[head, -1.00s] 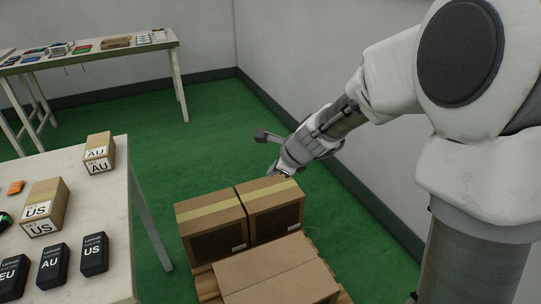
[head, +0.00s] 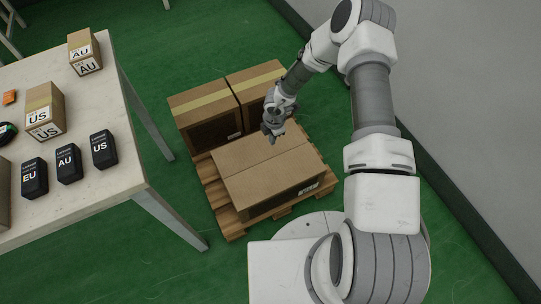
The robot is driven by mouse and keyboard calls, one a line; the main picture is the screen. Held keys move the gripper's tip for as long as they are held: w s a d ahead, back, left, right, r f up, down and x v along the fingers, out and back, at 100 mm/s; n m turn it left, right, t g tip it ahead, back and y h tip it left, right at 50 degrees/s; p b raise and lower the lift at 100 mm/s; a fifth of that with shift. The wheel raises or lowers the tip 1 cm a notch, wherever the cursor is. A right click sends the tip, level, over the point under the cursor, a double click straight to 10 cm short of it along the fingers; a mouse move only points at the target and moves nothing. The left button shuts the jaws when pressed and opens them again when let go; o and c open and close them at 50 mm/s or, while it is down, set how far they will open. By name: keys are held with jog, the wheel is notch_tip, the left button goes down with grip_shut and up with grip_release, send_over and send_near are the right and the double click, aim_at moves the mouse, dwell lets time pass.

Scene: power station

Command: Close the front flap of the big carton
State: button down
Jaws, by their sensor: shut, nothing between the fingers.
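The big carton (head: 262,178) is a wide brown box at the front of a wooden pallet. Its top looks flat, with a seam running across between the front flap (head: 272,183) and the back flap (head: 244,150). No tape shows on it. My gripper (head: 271,135) is shut and empty, pointing down at the carton's far edge, over or near the back flap. I cannot tell whether it touches the cardboard. My gripper hides a small part of the carton's far edge.
Two taped cartons (head: 206,110) (head: 255,85) stand behind the big carton on the pallet (head: 232,220). A table (head: 122,165) at the left holds small boxes (head: 45,112) and black packs (head: 68,165). Green floor is free beyond the pallet; a wall (head: 440,110) runs along the right.

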aim_at(270, 162)
jog(key=f+b, duration=0.1)
jog(key=f, duration=0.4)
jog(key=f+b, duration=0.2)
jog(key=f, duration=0.2)
jog(key=f+b, duration=0.2)
jog(key=f, duration=0.3)
jog(key=shift+w+a+f, duration=0.3)
jog(key=shift+f, duration=0.05)
jog(key=shift+b, duration=0.35)
jog(key=shift+w+f+g+b, duration=0.2)
jog(key=shift+f+g+b, duration=0.2)
jog(key=shift+f, duration=0.15)
jog(key=shift+f+g+b, duration=0.25)
jog(key=shift+g+b, duration=0.1)
jog(key=shift+g, duration=0.05)
jog(key=shift+a+h, duration=0.1)
jog(key=shift+h, duration=0.2)
jog(key=shift+r, duration=0.1)
jog(key=shift+r+p, duration=0.7)
jog(key=shift+p, duration=0.05)
notch_tip(270, 162, up, 17)
jog(key=p, duration=0.6)
jog(key=shift+w+r, duration=0.15)
jog(key=shift+w, duration=0.05)
